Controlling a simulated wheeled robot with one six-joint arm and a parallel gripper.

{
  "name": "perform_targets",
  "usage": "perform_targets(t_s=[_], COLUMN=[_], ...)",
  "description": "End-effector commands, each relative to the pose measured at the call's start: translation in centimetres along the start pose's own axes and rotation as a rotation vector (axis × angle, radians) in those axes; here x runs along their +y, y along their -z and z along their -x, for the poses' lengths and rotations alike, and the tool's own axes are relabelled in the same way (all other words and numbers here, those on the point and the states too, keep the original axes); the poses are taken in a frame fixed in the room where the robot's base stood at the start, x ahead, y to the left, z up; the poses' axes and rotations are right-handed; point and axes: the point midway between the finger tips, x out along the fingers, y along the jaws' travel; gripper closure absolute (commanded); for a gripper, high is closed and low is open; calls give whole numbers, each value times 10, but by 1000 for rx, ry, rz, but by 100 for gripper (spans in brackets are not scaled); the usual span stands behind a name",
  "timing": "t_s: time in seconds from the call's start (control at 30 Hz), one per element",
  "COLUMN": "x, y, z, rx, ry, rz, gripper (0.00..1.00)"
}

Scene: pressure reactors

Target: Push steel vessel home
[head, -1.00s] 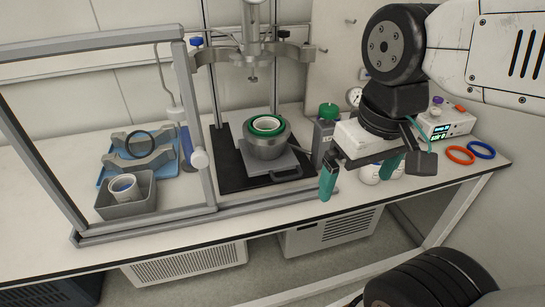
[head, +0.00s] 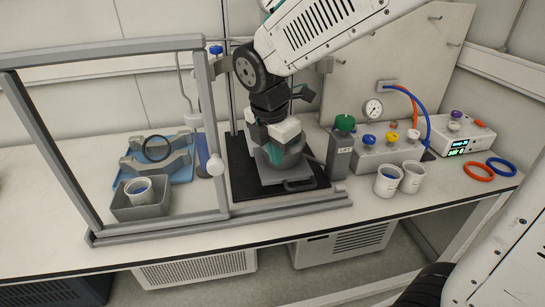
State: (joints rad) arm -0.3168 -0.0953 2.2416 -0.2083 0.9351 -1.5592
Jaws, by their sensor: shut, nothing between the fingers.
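The steel vessel (head: 291,160) stands upright on a grey plate (head: 312,174) with a black front handle, over a black base mat. My gripper (head: 267,142), with teal fingers and a white body, is at the vessel's top, and its jaws are shut with nothing between them. My gripper and arm hide most of the vessel's rim and green ring. I cannot tell whether the fingers touch the vessel.
A grey frame (head: 212,130) with an open door panel stands left of the vessel. A grey bottle with a green cap (head: 341,150) stands close on its right. Farther right are a valve block (head: 375,153) and two white jars (head: 388,182). A grey bin (head: 141,204) sits at left.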

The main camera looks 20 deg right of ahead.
Motion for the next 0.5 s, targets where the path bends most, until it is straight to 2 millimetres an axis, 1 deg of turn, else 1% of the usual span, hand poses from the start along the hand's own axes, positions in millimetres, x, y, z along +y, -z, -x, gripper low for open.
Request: perform_targets(t_s=[0.03,0.1,0.2,0.33,0.43,0.5], x=[10,21,30,32,32,32], y=[-1,-5,-8,-8,-8,-8], z=[0,3,8,8,5,-2], rx=[-10,-26,-48,-59,-60,-60], ry=[-19,-50,-80,-88,-87,-84], rz=[122,289,470,601,635,639], gripper=[100,100,100,100,100,100])
